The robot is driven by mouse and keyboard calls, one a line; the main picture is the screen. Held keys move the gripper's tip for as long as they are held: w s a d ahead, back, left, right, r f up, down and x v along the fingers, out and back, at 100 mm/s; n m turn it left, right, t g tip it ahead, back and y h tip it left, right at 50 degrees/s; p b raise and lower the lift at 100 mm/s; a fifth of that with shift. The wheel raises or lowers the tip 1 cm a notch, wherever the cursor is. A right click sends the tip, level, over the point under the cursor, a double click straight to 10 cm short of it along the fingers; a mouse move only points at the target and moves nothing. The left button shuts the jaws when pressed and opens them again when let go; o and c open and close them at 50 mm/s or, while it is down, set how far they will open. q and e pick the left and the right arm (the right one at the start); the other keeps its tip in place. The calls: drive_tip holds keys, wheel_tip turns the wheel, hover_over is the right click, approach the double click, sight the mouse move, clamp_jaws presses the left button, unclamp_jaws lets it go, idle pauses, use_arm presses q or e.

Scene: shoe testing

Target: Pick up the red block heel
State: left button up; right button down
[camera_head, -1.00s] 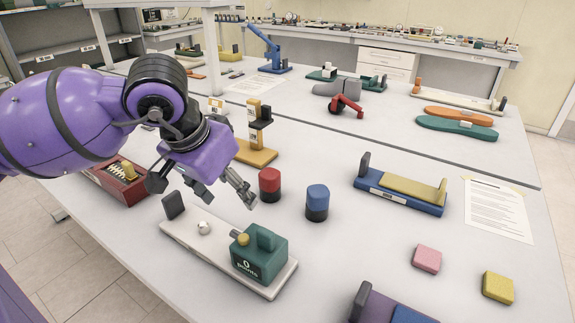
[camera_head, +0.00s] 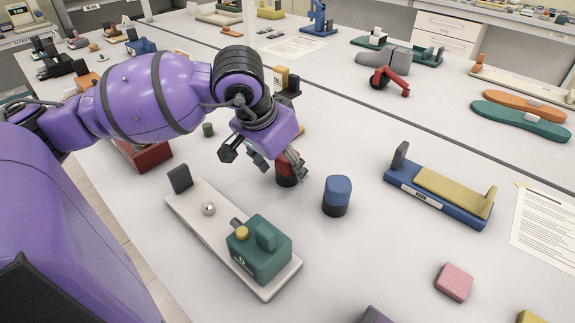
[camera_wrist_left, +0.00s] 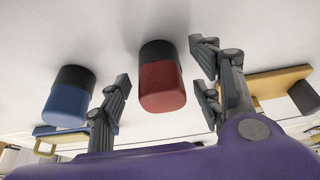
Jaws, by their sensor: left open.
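The red block heel (camera_head: 286,178) has a red upper part and a dark base. It stands upright on the table, partly hidden behind my left gripper (camera_head: 270,165) in the head view. In the left wrist view, the red block heel (camera_wrist_left: 161,82) shows between the two open fingers of my left gripper (camera_wrist_left: 160,88), with a gap on each side. The fingers do not touch it. The blue block heel (camera_head: 337,195) stands upright to its right in the head view. It also shows in the left wrist view (camera_wrist_left: 70,100), outside the fingers at left. My right gripper is not in view.
A white fixture board (camera_head: 200,225) with a green block (camera_head: 262,250) lies in front of the heels. A blue and yellow fixture (camera_head: 438,190) and a pink block (camera_head: 454,282) are at right. A red tool (camera_head: 388,80) lies farther back.

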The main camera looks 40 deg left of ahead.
use_arm(q)
drive_tip(key=shift+w+f, duration=0.1)
drive_tip(key=shift+f, duration=0.25)
drive_tip(key=c, duration=1.3)
